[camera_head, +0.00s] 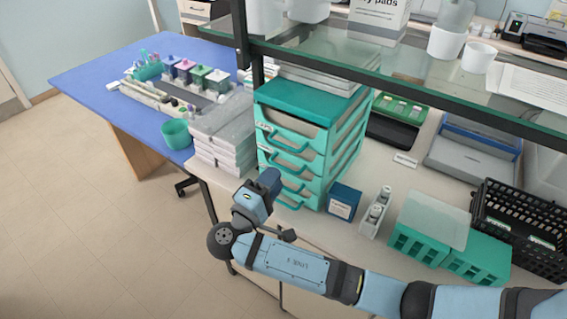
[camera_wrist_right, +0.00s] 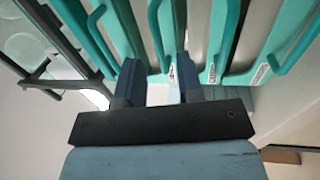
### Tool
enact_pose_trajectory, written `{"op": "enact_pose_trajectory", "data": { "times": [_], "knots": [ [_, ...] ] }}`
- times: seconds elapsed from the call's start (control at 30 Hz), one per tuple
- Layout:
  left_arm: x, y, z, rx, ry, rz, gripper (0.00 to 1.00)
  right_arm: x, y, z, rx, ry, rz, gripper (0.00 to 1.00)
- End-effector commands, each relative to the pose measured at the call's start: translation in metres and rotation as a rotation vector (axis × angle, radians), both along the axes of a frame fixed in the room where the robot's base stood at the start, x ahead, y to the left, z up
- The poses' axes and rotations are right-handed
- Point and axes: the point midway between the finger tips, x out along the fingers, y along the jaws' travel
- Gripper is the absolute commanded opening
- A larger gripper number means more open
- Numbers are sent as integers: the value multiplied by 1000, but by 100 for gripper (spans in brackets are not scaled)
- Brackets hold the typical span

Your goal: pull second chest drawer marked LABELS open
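The teal drawer chest (camera_head: 341,152) stands at the bench front, its drawers looking shut. Its looped teal handles face my right gripper; the second handle from the top (camera_head: 287,147) shows above it. The small label cards are too small to read, so I cannot confirm which drawer is marked LABELS. My right gripper (camera_head: 270,180) is in front of the lower drawers. In the right wrist view its two fingers (camera_wrist_right: 158,80) are apart, with one teal handle (camera_wrist_right: 155,35) ending near the gap between them. Contact is not clear. My left gripper is not in view.
Stacked pale boxes (camera_head: 222,135) stand left of the chest. A dark blue box (camera_head: 343,202) and a white bottle rack (camera_head: 375,212) stand close on its right. A glass shelf (camera_head: 420,90) hangs above. The floor (camera_head: 100,220) in front is open.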

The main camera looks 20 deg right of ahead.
Motion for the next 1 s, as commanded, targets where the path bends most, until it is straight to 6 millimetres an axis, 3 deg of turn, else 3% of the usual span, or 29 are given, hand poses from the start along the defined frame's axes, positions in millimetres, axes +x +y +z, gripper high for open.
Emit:
{"op": "enact_pose_trajectory", "data": {
  "times": [0.1, 0.3, 0.67, 0.8, 1.0],
  "knots": [
    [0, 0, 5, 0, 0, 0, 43, 13, -17, 5, -3, 0, 0, 34],
    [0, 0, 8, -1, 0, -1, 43, 25, -33, 8, 0, 0, 1, 34],
    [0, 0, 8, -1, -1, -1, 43, 28, -36, 8, 1, 1, 1, 34],
    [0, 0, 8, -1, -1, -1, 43, 28, -36, 8, 1, 1, 1, 2],
    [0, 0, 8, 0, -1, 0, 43, 28, -36, 8, 1, 1, 1, 0]
  ]
}}
